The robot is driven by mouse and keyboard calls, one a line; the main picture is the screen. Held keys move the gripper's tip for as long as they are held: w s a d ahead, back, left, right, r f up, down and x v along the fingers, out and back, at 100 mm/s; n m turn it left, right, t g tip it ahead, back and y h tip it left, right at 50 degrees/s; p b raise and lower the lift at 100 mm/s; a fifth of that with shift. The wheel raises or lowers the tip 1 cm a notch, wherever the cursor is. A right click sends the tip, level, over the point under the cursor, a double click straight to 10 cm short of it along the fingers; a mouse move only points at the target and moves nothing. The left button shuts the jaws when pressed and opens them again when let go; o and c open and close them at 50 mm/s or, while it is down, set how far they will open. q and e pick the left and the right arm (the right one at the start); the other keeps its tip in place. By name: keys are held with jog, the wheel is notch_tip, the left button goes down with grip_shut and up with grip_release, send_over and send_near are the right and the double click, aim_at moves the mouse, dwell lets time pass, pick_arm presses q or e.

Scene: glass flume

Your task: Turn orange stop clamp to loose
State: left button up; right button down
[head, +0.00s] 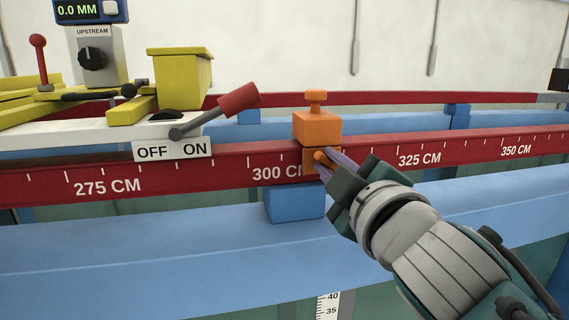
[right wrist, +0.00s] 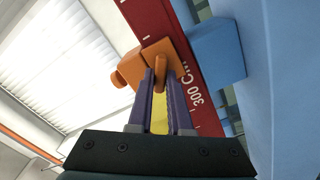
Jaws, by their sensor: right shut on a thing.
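The orange stop clamp (head: 317,128) sits on the red rail (head: 220,168), just right of the 300 CM mark, with a T-shaped knob on top. My right gripper (head: 324,160) reaches in from the lower right to the clamp's front face. In the right wrist view, the purple fingers (right wrist: 164,95) are shut on a small orange lever (right wrist: 160,73) on the front of the clamp body (right wrist: 174,56). The fingers partly hide the lever, so whether it stands at tight or loose cannot be told. My left gripper is not in view.
A white carriage (head: 75,134) with a red-tipped lever (head: 238,98) and an OFF/ON plate (head: 173,150) stands left of the clamp. A blue block (head: 294,203) is below the clamp. A blue beam (head: 150,255) runs along the front.

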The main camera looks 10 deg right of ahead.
dwell(0.3)
jog(key=c, duration=0.8)
grip_release()
jog(key=shift+c, duration=0.2)
jog(key=s+b, duration=0.2)
jog(key=s, duration=0.8)
jog(key=shift+d, duration=0.2)
